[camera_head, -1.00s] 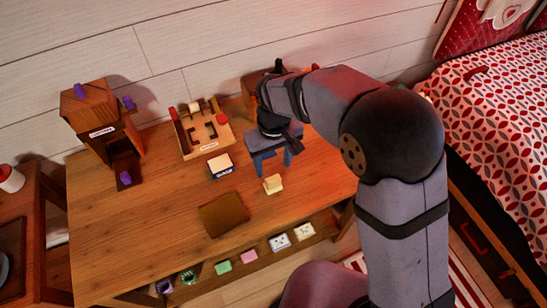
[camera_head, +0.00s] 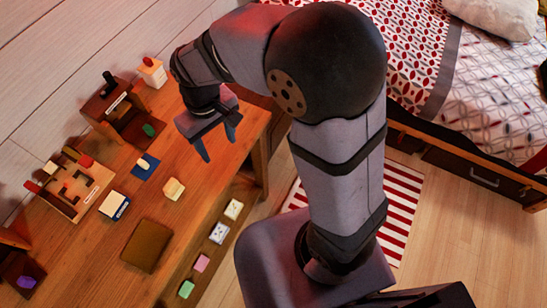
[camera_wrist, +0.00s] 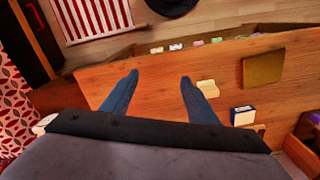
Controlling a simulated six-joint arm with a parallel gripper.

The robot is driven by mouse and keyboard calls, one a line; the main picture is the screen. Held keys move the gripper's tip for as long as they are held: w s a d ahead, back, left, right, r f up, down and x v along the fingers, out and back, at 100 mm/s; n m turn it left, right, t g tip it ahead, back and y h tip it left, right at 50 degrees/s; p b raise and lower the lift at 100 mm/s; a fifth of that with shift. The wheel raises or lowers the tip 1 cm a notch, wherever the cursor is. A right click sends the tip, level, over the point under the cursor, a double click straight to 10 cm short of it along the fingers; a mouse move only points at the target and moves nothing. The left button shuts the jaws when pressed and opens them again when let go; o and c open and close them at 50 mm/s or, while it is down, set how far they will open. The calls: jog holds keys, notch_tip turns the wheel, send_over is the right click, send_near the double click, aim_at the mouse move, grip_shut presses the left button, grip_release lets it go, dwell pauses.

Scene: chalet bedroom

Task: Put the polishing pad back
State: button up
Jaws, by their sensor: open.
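My gripper (camera_head: 219,150) is open and empty, above the right part of the wooden table. Its two blue fingers point down, and they also show in the wrist view (camera_wrist: 160,76). A small cream block (camera_head: 173,189) lies on the tabletop to the left of the fingers, apart from them; the wrist view shows it just right of the right finger (camera_wrist: 208,88). A flat brown square (camera_head: 147,245) lies nearer the front edge. A blue mat (camera_head: 152,174) bears a small pale piece (camera_head: 146,163). I cannot tell for certain which of these is the polishing pad.
A labelled tray (camera_head: 86,203) and a white and blue box (camera_head: 115,206) stand at left on the table (camera_head: 185,235). A dark wooden stand (camera_head: 110,105) holds a green piece (camera_head: 149,130). A white container (camera_head: 151,72) stands behind. Small coloured blocks line a lower shelf.

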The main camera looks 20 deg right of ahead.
jog(key=s+d+f+m, duration=0.1)
jog(key=s+d+m, duration=0.1)
jog(key=s+d, duration=0.2)
jog(key=s+d+f+m, duration=0.1)
jog(key=s+d+m, duration=0.2)
jog(key=d, duration=0.8)
jog(key=shift+s, duration=1.15)
jog(key=shift+d+r, duration=0.1)
jog(key=shift+r+p, duration=0.75)
jog(key=shift+p, duration=0.05)
